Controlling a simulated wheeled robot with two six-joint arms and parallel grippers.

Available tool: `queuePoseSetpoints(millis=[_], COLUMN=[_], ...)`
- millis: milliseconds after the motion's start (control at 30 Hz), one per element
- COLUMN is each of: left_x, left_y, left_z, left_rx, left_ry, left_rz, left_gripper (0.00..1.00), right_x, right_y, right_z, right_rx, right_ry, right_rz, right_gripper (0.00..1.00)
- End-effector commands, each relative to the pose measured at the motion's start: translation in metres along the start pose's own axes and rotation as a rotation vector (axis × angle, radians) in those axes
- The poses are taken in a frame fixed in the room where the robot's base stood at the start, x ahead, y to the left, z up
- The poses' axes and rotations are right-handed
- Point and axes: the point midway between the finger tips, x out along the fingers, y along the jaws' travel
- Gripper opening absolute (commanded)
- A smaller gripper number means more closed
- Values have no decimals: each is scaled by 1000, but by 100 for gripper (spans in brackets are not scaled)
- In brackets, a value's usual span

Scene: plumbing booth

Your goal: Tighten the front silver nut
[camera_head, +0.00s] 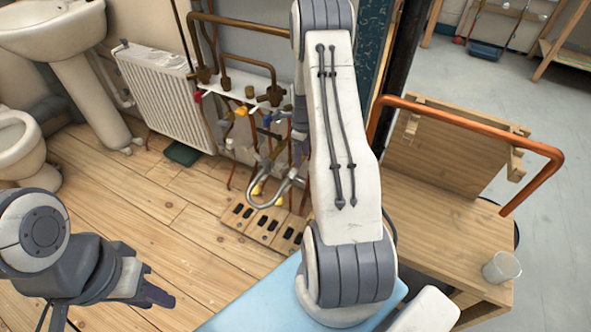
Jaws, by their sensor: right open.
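A bent silver pipe (265,204) hangs low in the pipework, in front of the wall. Small fittings sit near its ends, but the front silver nut is too small to pick out. My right arm stands across the middle of the view and hides part of the pipework. A dark grey part of my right gripper (299,120) shows at the arm's left edge, near the pipes. Its jaws are open, but its fingertips and any contact with a nut are mostly hidden. My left gripper (150,288) is low at the left, over the wooden floor, away from the pipes.
Copper pipes and valves with coloured handles (249,92) crowd the wall. A slotted wooden block (262,222) lies below them. A white radiator (165,98) and a washbasin (60,28) stand left. A wooden bench (440,225) with a copper pipe (470,125) and a cup (501,267) is right.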

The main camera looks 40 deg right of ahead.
Motion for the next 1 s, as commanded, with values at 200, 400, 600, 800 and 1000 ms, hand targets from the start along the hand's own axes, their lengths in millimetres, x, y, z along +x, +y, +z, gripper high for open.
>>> queuePoseSetpoints(millis=[200,400,600,800,1000], left_x=[8,19,26,29,28], left_y=[-1,-1,-2,-2,-2], left_z=[1,1,2,2,2], left_rx=[0,0,0,0,0], left_ry=[0,0,0,0,0], left_rz=[0,0,0,0,0], left_gripper=[31,31,31,31,31], right_x=[28,67,96,107,108], right_y=[0,2,0,0,-1], right_z=[1,2,2,1,0], right_rx=[25,22,23,24,25], right_ry=[2,2,1,0,0], right_rz=[2,3,2,0,0], right_gripper=[57,57,57,57,57])
